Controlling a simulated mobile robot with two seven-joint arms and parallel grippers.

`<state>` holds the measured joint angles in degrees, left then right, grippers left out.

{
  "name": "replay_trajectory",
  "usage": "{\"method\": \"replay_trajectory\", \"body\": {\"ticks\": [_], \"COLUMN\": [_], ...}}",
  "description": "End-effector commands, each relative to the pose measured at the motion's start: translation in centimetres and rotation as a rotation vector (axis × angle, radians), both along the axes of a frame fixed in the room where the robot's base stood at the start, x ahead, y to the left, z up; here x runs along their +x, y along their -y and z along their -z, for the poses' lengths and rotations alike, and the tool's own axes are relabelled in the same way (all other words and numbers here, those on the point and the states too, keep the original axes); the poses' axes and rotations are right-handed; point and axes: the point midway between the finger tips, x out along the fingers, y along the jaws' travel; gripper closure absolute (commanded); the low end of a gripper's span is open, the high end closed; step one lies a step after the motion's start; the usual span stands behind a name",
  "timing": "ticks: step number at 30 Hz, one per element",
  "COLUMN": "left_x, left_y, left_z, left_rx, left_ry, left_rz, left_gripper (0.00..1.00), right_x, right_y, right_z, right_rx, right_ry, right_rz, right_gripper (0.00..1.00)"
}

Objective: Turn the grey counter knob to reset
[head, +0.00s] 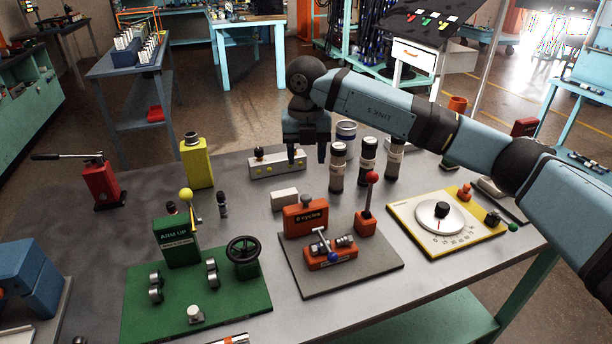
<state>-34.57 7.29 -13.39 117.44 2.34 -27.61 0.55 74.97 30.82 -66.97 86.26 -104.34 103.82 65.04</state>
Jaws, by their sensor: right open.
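The orange counter box (300,222) stands at the back of a dark grey plate on the bench, with "cycles" on its front. The digit before that word is too small to read surely. A small grey knob (306,201) sits on its top. My right gripper (306,156) points down with its two fingers apart and nothing between them. In the picture it is above the knob, apart from it. My left gripper is not in view.
On the same plate (356,283) are an orange block with a blue-tipped lever (331,254) and a red-knobbed lever (368,205). A white block (284,199) lies behind the counter. Dark cylinders (338,167) stand right of my gripper. A green station (177,242) is left, a yellow dial panel (463,240) right.

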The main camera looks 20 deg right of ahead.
Motion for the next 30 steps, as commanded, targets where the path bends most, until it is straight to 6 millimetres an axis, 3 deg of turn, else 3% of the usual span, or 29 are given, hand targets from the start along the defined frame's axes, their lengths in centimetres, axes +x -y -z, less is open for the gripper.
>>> {"method": "replay_trajectory", "body": {"ticks": [6,21,26,30], "left_x": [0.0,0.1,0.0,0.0], "left_y": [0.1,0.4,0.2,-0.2], "left_z": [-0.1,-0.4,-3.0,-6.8], "left_rx": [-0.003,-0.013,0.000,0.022], "left_ry": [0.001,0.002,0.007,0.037], "left_rz": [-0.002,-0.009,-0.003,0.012], "left_gripper": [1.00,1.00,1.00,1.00], "right_x": [0.0,0.0,0.0,0.0], "right_y": [0.0,0.0,0.0,0.0], "right_z": [-2.2,-2.6,-5.5,-9.6], "right_rx": [0.000,0.000,0.000,0.000], "right_ry": [-0.001,-0.001,0.000,0.000], "right_rz": [0.000,-0.001,-0.001,-0.001], "right_gripper": [0.46,0.46,0.46,0.46]}}
